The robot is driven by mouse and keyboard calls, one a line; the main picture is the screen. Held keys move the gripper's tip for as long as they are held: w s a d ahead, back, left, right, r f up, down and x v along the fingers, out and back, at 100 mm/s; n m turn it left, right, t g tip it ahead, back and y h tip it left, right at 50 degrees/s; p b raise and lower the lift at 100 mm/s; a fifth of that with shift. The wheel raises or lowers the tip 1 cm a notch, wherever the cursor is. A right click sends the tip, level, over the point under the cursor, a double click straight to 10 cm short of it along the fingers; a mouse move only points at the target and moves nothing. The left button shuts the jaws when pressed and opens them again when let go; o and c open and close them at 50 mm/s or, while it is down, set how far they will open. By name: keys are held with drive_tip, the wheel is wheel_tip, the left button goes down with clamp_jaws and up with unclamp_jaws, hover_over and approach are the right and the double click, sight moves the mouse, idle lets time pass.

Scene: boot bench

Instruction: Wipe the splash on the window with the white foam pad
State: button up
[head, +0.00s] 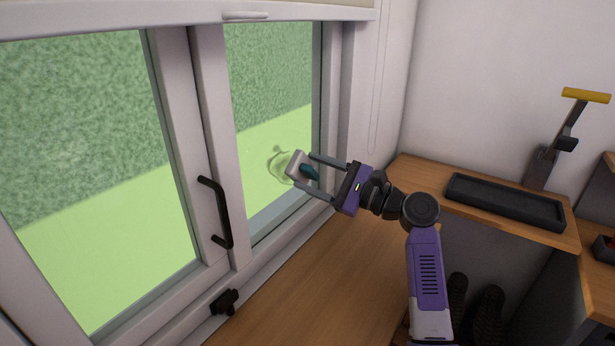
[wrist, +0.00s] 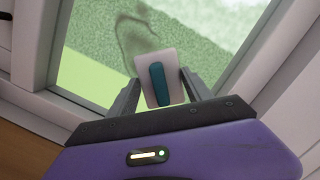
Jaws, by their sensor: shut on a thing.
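The white foam pad (head: 293,163) has a teal handle on its back. My gripper (head: 313,178) is shut on the pad's teal handle and holds it up in front of the right window pane. The pad (wrist: 174,66) also shows between the two fingers in the wrist view, its handle side facing me. The splash (head: 276,165) is a faint grey, curved smear on the right pane, just left of the pad. In the wrist view the splash (wrist: 139,38) lies above and left of the pad. I cannot tell whether the pad touches the glass.
A black window handle (head: 222,212) sticks out from the frame left of the pad, with a black latch (head: 224,302) below it. A black tray (head: 505,201) lies on the wooden bench at right. A thin cord hangs right of the window.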

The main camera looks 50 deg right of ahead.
sight(295, 168)
drive_tip(key=shift+w+d+r+p, duration=0.1)
drive_tip(key=shift+d+r+p, duration=0.1)
drive_tip(key=shift+r+p, duration=0.7)
drive_tip(key=shift+w+d+r+p, duration=0.1)
drive_tip(key=shift+d+r+p, duration=0.15)
drive_tip(key=shift+p, duration=1.15)
drive_tip(key=shift+s+a+f+p, duration=0.15)
drive_tip(key=shift+a+p, duration=0.45)
drive_tip(key=shift+a, duration=0.5)
drive_tip(key=shift+s+a+r+p, duration=0.1)
drive_tip(key=shift+a+p, duration=0.5)
drive_tip(key=shift+a, duration=0.5)
drive_tip(key=shift+w+a+p, duration=0.1)
drive_tip(key=shift+a+p, duration=0.95)
drive_tip(key=shift+a, duration=1.15)
drive_tip(key=shift+a+p, duration=0.6)
drive_tip(key=shift+a, duration=0.85)
drive_tip(key=shift+s+r+p, duration=0.25)
drive_tip(key=shift+r+p, duration=0.8)
drive_tip(key=shift+w+d+f, duration=0.1)
drive_tip(key=shift+w+d, duration=0.05)
drive_tip(key=shift+d, duration=1.4)
drive_tip(key=shift+w+d+b, duration=0.2)
drive_tip(key=shift+d+b, duration=0.7)
drive_tip(key=shift+d, duration=4.95)
drive_tip(key=s+p, duration=0.2)
drive_tip(key=s, duration=0.4)
